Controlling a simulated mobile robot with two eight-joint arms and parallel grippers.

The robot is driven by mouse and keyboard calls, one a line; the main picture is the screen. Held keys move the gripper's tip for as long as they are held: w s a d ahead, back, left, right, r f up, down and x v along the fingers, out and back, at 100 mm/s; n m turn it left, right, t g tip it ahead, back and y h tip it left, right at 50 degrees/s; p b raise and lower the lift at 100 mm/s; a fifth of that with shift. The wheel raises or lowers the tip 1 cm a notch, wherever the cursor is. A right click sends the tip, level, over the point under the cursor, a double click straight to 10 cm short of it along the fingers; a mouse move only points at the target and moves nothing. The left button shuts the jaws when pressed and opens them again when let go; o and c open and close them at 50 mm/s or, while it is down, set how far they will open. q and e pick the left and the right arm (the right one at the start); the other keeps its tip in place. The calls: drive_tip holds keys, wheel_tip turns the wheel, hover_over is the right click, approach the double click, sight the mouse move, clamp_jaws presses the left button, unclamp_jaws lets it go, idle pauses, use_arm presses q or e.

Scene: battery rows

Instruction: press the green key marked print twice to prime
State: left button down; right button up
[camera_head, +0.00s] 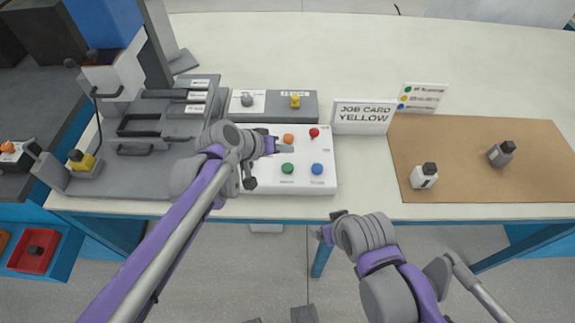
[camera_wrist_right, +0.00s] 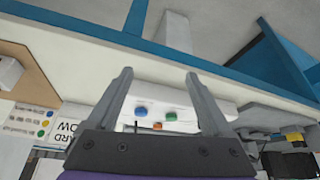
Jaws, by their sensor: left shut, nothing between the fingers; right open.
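A white key panel (camera_head: 262,183) lies on the table with four coloured keys. The green key (camera_head: 287,168) is at the front left of the panel, beside the blue key (camera_head: 317,169); the orange key (camera_head: 289,138) and red key (camera_head: 314,132) are behind. My left gripper (camera_head: 285,148) is shut and empty over the panel, between the orange and green keys; contact with any key cannot be told. In the right wrist view the green key (camera_wrist_right: 171,116) shows between the fingers of my right gripper (camera_wrist_right: 157,74), which is open and empty, in front of the table edge. Key markings are not readable.
A job card reading yellow (camera_head: 362,117) stands right of the panel, with a colour legend card (camera_head: 422,97) behind. A brown mat (camera_head: 465,140) holds two small bottles. Grey equipment fills the left.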

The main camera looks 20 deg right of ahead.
clamp_jaws()
idle(0.3)
idle(1.3)
